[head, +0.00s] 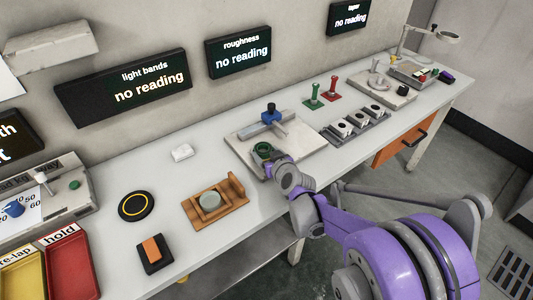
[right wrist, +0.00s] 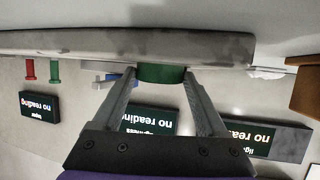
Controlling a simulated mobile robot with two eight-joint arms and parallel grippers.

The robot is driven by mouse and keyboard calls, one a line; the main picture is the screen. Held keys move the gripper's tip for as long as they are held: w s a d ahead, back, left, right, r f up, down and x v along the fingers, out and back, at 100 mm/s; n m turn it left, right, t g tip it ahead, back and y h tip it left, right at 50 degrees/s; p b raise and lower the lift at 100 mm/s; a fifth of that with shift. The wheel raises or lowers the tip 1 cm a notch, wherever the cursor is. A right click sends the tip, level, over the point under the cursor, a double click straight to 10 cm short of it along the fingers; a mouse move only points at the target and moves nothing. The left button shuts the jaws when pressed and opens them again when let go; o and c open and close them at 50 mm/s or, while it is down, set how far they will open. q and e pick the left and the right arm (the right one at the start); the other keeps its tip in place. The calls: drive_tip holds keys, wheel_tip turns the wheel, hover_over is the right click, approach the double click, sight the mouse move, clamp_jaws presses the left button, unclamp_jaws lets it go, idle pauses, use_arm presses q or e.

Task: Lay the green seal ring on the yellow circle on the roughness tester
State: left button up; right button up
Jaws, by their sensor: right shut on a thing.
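The green seal ring (head: 263,149) is held by my right gripper (head: 266,163) over the near left part of the roughness tester (head: 300,147), a pale plate with a blue-topped probe. In the right wrist view, which is upside down, the ring (right wrist: 161,73) sits between the two fingertips (right wrist: 160,76), right at the plate surface (right wrist: 120,45). I cannot tell if it touches the plate. No yellow circle shows on the tester; the ring and gripper may hide it. My left gripper is in neither view.
To the right stand a block rack (head: 358,125) and green (head: 313,99) and red (head: 334,91) handles. The wall displays no reading.

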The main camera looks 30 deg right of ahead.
drive_tip(key=o, duration=1.5)
drive_tip(key=shift+c, duration=0.2)
drive_tip(key=shift+r, duration=0.1)
drive_tip(key=shift+s+r, duration=0.2)
drive_tip(key=shift+s, duration=0.1)
drive_tip(key=p+v, duration=0.3)
drive_tip(key=v, duration=0.8)
drive_tip(key=shift+s+r, duration=0.1)
drive_tip(key=shift+s, duration=0.05)
drive_tip(key=s+a+f+g+y, duration=0.1)
drive_tip(key=s+a, duration=0.1)
drive_tip(key=a, duration=0.1)
drive_tip(key=s+a+f+n+g+y, duration=0.1)
drive_tip(key=a, duration=0.2)
drive_tip(key=s+a+f+g+y, duration=0.1)
drive_tip(key=s+a, duration=0.1)
drive_tip(key=a, duration=0.2)
drive_tip(key=shift+s+a+n, duration=0.1)
drive_tip(key=shift+s+n, duration=0.2)
drive_tip(key=shift+n, duration=0.1)
drive_tip(key=s+a+f+g, duration=0.1)
drive_tip(key=s+f+g, duration=0.1)
drive_tip(key=s, duration=0.4)
drive_tip(key=s+a+f+g, duration=0.1)
drive_tip(key=s+a+g, duration=0.1)
drive_tip(key=s, duration=0.5)
drive_tip(key=shift+a+f+g+h, duration=0.25)
drive_tip(key=shift+f+g+h, duration=0.15)
drive_tip(key=shift+g, duration=0.4)
drive_tip(key=shift+s, duration=0.1)
